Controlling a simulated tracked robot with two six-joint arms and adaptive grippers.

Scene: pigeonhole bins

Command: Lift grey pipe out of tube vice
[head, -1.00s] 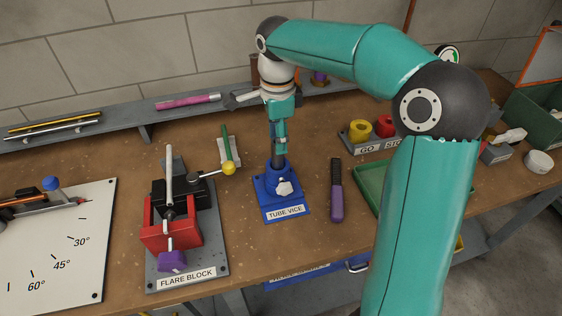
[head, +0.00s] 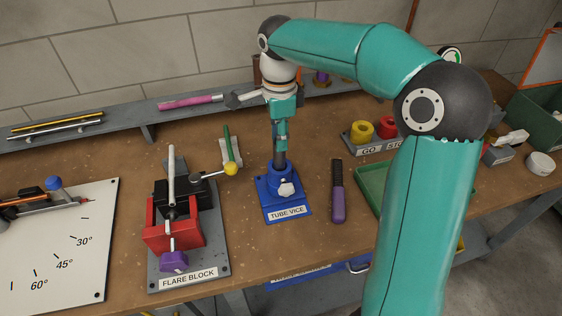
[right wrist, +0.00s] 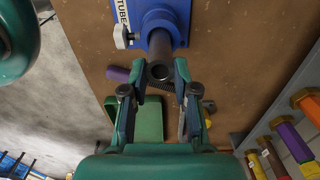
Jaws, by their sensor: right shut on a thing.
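The grey pipe (head: 279,160) stands upright at the blue tube vice (head: 284,187), which has a white clamp knob and a label on its base. My right gripper (head: 279,146) is above the vice, shut on the upper part of the pipe. In the right wrist view the right gripper's fingers (right wrist: 167,72) lie on both sides of the pipe (right wrist: 160,48), and its open end shows between them. The pipe's lower end is hidden at the vice (right wrist: 178,16); I cannot tell how deep it sits. My left gripper is not in view.
The flare block (head: 175,225) stands left of the vice. A purple-handled tool (head: 338,205) lies close on its right, with a green tray (head: 370,185) beyond. A back shelf (head: 140,120) carries a pink tube (head: 190,102). My right arm covers part of the bench's right side.

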